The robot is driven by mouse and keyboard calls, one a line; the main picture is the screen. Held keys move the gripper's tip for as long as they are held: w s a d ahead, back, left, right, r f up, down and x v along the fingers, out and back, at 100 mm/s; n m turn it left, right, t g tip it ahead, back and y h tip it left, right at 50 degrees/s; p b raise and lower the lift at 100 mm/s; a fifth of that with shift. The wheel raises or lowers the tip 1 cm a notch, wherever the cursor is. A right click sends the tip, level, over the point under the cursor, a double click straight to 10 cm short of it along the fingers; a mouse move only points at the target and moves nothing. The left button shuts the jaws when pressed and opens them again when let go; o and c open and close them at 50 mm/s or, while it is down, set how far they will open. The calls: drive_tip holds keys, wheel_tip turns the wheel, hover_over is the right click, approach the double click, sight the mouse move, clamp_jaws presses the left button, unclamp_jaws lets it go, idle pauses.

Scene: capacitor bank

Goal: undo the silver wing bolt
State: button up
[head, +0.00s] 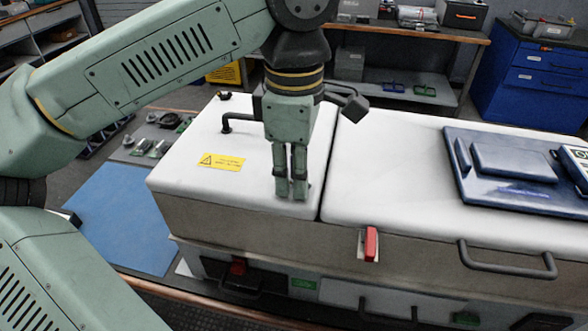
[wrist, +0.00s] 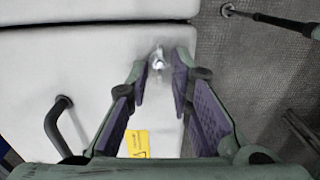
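The silver wing bolt (wrist: 158,61) is small and shiny on the white lid in the wrist view, in line with the gap between my fingertips. My gripper (wrist: 161,74) is open, its two purple-padded fingers apart with nothing held between them. In the head view my gripper (head: 291,190) points down over the left white lid (head: 190,135), near the seam with the right lid. The wing bolt cannot be made out there; the fingers seem to hide it. I cannot tell whether the fingertips touch the lid or the bolt.
The left lid carries a black handle (head: 238,117) and a yellow warning label (head: 221,161). A red latch (head: 371,244) and a black bar handle (head: 507,263) are on the front. A dark blue case (head: 505,165) lies on the right lid (head: 390,180). A blue mat (head: 122,215) lies at left.

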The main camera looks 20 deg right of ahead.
clamp_jaws()
drive_tip(key=shift+n, duration=0.3)
drive_tip(key=n+b, duration=0.2)
drive_tip(key=n, duration=0.2)
drive_tip(key=shift+s+f+b, duration=0.1)
drive_tip(key=shift+s+b, duration=0.05)
drive_tip(key=shift+b, duration=0.15)
drive_tip(key=n, duration=0.3)
drive_tip(key=n+b, duration=0.1)
drive_tip(key=n, duration=0.2)
drive_tip(key=shift+s+n+b, duration=0.2)
drive_tip(key=shift+n+b, duration=0.1)
drive_tip(key=shift+n, duration=0.1)
drive_tip(key=n, duration=0.6)
drive_tip(key=shift+s+d, duration=0.1)
drive_tip(key=shift+s, duration=0.1)
drive_tip(key=n, duration=0.6)
drive_tip(key=shift+s+d+p, duration=0.1)
drive_tip(key=shift+d+p, duration=0.05)
drive_tip(key=shift+p, duration=0.25)
